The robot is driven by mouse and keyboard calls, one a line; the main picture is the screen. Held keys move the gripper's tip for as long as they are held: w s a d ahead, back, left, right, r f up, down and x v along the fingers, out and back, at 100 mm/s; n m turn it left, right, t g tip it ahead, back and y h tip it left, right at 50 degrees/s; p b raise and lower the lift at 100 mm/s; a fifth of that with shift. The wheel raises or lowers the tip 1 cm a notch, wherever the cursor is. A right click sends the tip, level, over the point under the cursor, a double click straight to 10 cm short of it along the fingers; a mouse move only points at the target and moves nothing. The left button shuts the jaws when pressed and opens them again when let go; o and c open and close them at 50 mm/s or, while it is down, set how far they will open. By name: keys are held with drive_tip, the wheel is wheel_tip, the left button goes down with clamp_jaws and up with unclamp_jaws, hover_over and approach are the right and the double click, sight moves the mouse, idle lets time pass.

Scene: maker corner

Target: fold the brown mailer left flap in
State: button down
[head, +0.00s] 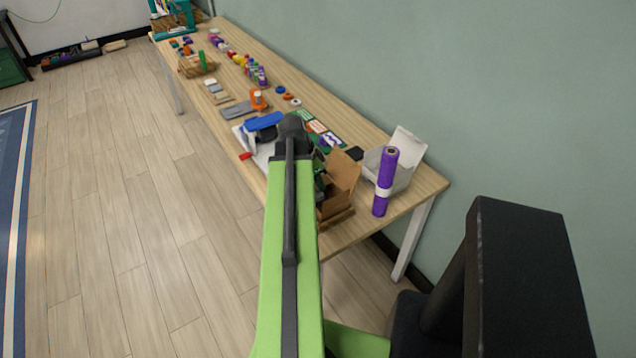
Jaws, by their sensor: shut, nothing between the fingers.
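The brown mailer (336,207) is an open cardboard box near the close end of the table. One broad flap (346,170) stands up at its far right side. My green arm reaches across the picture just left of the mailer and covers its left part, so I cannot see how the left flap lies. The dark end of the arm link is over the table, beyond the mailer in the picture. My gripper's fingers are hidden from this view, and I cannot tell whether they touch the mailer.
A purple roll (385,182) with a white band stands right of the mailer, in front of an open white box (407,155). A blue tool (264,122) and colourful cards (325,135) lie beyond. Several small items line the long table (345,232) against the wall.

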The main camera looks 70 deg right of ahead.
drive_tip(key=shift+w+d, duration=0.1)
idle(0.5)
drive_tip(key=shift+w+d+r+p, duration=0.3)
drive_tip(key=shift+w+d+p, duration=0.05)
drive_tip(key=shift+w, duration=0.15)
drive_tip(key=shift+r+p, duration=0.5)
drive_tip(key=shift+r, duration=0.05)
wheel_tip(320, 180, up, 5)
drive_tip(key=p, duration=0.4)
drive_tip(key=shift+w+a+f+p, duration=0.1)
drive_tip(key=shift+f+p, duration=0.1)
drive_tip(key=shift+p, duration=0.1)
drive_tip(key=s+a+r+p, duration=0.1)
drive_tip(key=a+r+p, duration=0.3)
drive_tip(key=r+p, duration=0.3)
drive_tip(key=shift+r, duration=0.15)
